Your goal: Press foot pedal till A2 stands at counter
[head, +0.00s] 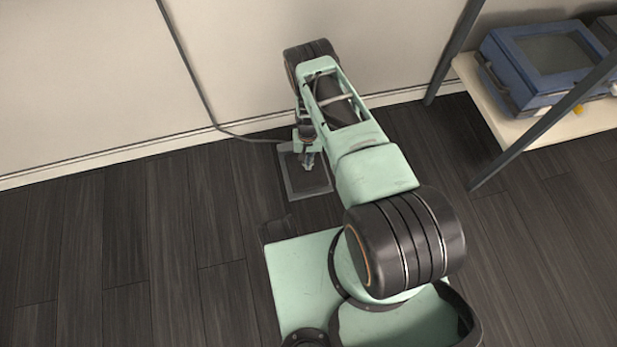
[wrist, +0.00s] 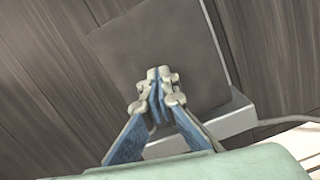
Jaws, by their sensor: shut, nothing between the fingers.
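The foot pedal (head: 297,180) is a flat dark plate in a grey frame on the floor near the wall. In the wrist view its dark plate (wrist: 180,45) fills the upper middle, with the grey housing (wrist: 232,112) at lower right. My gripper (head: 308,163) is over the pedal, pointing down. In the wrist view my gripper (wrist: 159,76) is shut and empty, its blue fingers together in front of the plate. I cannot tell whether the fingertips touch the plate or whether it is pressed down. No garment, A2 label or counter shows in either view.
A cable (head: 190,70) runs down the pale wall to the pedal. At right, a low shelf (head: 545,125) with dark posts (head: 455,50) holds a blue case (head: 540,65). The dark plank floor (head: 120,250) at left is clear.

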